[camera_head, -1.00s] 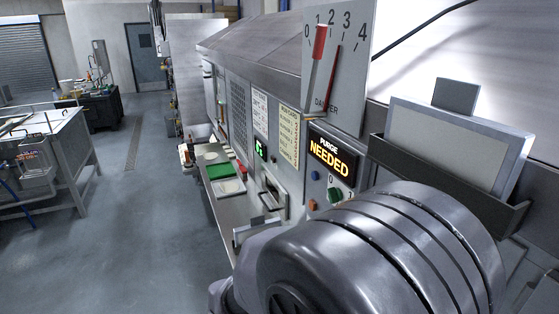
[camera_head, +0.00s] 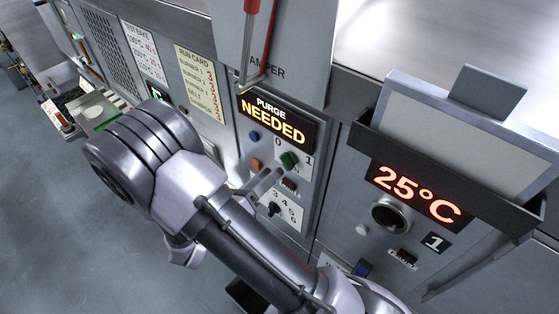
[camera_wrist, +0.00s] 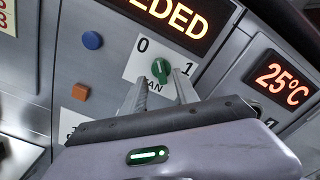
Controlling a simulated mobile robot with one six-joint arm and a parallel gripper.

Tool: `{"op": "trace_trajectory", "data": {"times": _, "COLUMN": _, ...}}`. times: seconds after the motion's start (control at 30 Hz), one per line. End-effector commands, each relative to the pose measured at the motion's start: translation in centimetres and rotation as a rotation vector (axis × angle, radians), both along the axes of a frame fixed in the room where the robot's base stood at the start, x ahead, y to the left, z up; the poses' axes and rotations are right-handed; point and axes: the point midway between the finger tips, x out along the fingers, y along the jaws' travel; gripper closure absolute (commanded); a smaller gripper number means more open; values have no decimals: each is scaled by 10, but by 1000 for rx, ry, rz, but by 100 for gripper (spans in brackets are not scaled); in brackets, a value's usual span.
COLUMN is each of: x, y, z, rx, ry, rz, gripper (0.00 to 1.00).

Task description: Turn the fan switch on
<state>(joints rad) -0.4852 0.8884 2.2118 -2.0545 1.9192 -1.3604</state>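The fan switch (camera_head: 289,160) is a green rotary knob on the control panel, between the marks 0 and 1. In the wrist view the green knob (camera_wrist: 161,70) sits just beyond my fingertips, with its label partly hidden. Its pale pointer line looks near upright, but I cannot tell which mark it is set to. My gripper (camera_wrist: 160,80) is open, with one finger on each side of the knob's lower part in that view. I cannot tell whether the fingers touch it. In the head view my gripper (camera_head: 267,179) is just below and left of the knob.
A lit sign (camera_head: 273,121) reading PURGE NEEDED is above the knob. A blue button (camera_head: 253,136) and an orange button (camera_head: 257,164) are to its left. A black selector knob (camera_head: 274,209) is below. A 25°C display (camera_head: 417,194) is on the right.

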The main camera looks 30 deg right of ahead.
Motion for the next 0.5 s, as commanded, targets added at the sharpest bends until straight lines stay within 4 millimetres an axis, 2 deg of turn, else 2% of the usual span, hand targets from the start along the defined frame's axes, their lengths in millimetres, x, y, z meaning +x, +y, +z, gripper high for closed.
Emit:
{"op": "trace_trajectory", "data": {"times": 0.1, "x": 8, "y": -25, "z": 1, "rx": 0, "ry": 0, "rz": -4, "gripper": 64}}
{"op": "trace_trajectory", "data": {"times": 0.2, "x": 13, "y": -38, "z": 1, "rx": 0, "ry": 0, "rz": -3, "gripper": 64}}
{"op": "trace_trajectory", "data": {"times": 0.33, "x": 17, "y": -47, "z": 0, "rx": 1, "ry": 0, "rz": -1, "gripper": 64}}
{"op": "trace_trajectory", "data": {"times": 0.5, "x": 17, "y": -48, "z": 0, "rx": 1, "ry": -1, "rz": 1, "gripper": 64}}
